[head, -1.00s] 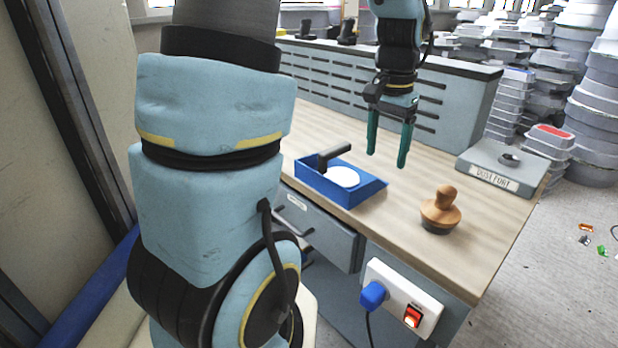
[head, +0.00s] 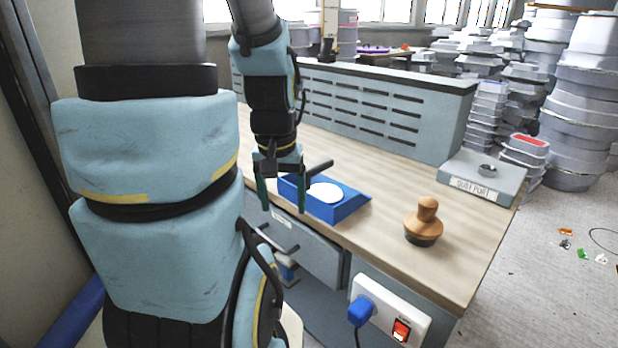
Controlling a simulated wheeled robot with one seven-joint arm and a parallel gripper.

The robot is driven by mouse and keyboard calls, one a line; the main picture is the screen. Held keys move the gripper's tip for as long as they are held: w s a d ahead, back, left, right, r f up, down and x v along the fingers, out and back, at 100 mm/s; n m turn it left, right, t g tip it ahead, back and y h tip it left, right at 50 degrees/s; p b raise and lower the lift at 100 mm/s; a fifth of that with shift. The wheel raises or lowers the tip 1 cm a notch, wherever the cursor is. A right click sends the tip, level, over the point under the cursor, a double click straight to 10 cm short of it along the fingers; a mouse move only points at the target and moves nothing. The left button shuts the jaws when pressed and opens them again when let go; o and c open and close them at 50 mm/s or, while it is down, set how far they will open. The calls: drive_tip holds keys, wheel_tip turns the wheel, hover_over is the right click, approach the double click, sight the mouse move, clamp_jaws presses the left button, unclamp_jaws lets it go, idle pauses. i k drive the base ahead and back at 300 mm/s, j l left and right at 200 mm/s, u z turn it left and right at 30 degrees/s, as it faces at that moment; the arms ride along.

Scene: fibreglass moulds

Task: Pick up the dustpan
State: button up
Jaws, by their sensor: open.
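The blue dustpan (head: 345,207) lies on the wooden bench top near its front edge. A white disc (head: 325,193) lies in it, and its dark handle (head: 319,166) sticks up toward the back right. My gripper (head: 282,208) points down at the dustpan's left end, with its green fingers apart and nothing seen between them. The right finger overlaps the dustpan's left part in the head view. I cannot tell whether it touches. The dustpan's far left end is partly hidden behind the gripper.
A wooden-knobbed tool (head: 424,222) stands right of the dustpan. A grey labelled box (head: 483,178) sits at the bench's right end, and a slotted grey panel (head: 385,110) runs along the back. A socket block (head: 392,310) with a blue plug is on the front. Moulds are stacked behind.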

sight(330, 200)
drive_tip(key=k+l+u, duration=0.1)
drive_tip(key=u, duration=1.4)
drive_tip(key=k+u, duration=0.2)
drive_tip(key=k, duration=0.3)
